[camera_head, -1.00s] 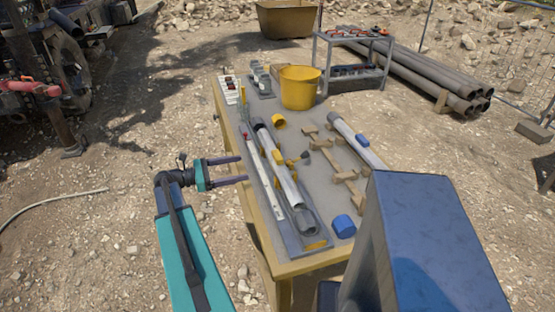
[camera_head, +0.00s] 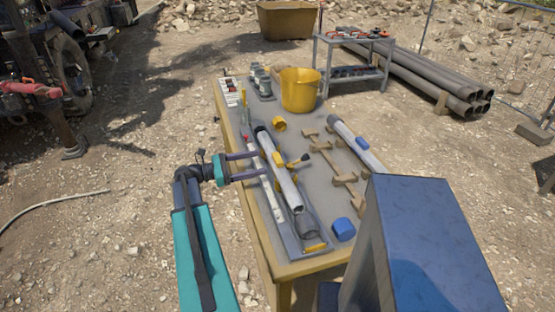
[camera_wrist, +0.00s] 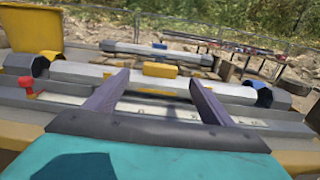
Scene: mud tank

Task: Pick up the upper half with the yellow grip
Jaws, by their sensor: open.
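The grey upper half (camera_head: 287,183) is a long tube-like piece with a yellow grip (camera_head: 278,158) near its middle. It lies lengthwise at the long grey tray (camera_head: 296,246) on the left side of the table. My gripper (camera_head: 262,163) is open and empty, its two fingers reaching over the table's left edge towards the yellow grip. In the wrist view the upper half (camera_wrist: 105,75) lies crosswise beyond my fingers (camera_wrist: 155,82), and its yellow grip (camera_wrist: 160,70) shows between them. I see no contact.
A second grey tube with a blue grip (camera_head: 362,143) lies on wooden supports (camera_head: 323,158) to the right. A yellow cap (camera_head: 279,123), a blue cap (camera_head: 344,229) and a yellow bucket (camera_head: 299,92) stand on the table. A white scaled strip (camera_head: 263,176) runs along the tray's left side.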

